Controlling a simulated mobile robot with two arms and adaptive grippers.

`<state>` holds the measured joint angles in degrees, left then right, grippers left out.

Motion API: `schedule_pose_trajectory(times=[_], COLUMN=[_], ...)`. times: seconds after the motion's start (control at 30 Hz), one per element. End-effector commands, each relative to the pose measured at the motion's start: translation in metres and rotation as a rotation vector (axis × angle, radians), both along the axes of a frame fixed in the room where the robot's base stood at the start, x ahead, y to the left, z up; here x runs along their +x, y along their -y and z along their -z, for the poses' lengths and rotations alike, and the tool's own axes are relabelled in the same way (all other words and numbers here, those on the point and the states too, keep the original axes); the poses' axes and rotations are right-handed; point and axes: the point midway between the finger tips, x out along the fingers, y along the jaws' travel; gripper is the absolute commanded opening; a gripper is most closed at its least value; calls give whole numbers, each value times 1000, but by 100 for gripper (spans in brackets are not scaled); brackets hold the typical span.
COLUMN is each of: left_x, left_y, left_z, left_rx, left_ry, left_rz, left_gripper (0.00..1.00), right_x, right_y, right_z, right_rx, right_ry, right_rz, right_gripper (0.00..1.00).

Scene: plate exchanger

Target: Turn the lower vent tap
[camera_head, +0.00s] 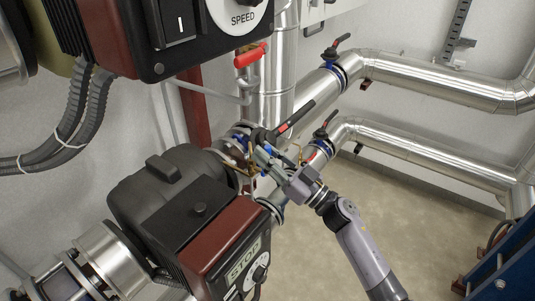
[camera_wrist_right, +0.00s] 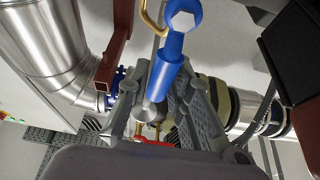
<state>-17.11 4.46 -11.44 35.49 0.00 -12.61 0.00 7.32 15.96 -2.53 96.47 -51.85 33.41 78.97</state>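The blue tap (camera_wrist_right: 166,78) is a blue lever with a hexagonal end. In the right wrist view it runs from the top centre down between the fingers of my right gripper (camera_wrist_right: 170,85). The fingers stand on both sides of it with little gap visible; whether they press on it cannot be told. In the head view my right gripper (camera_head: 268,160) is at the pipe just above the lower pump (camera_head: 175,190), hiding most of the tap. A red-handled tap (camera_head: 250,55) sits higher up beside the vertical pipe. My left gripper is not in view.
A black and red valve lever (camera_head: 293,119) is close above my right gripper. Silver insulated pipes (camera_head: 430,80) run to the right wall. An upper pump box (camera_head: 205,30) hangs overhead. A blue frame (camera_head: 505,265) stands at the lower right. The floor (camera_head: 410,220) between is clear.

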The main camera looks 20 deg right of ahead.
Motion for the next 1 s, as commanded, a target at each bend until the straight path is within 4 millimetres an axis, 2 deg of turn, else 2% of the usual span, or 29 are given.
schedule_pose_trajectory(times=[0.27, 1.0], left_x=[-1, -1], left_y=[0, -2], left_z=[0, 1], left_rx=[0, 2], left_ry=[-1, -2], left_rz=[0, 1], left_gripper=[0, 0], right_x=[0, -1], right_y=[0, -1], right_z=[0, 1], right_rx=[0, -15], right_ry=[0, 11], right_rz=[0, -1], right_gripper=[0, 0])
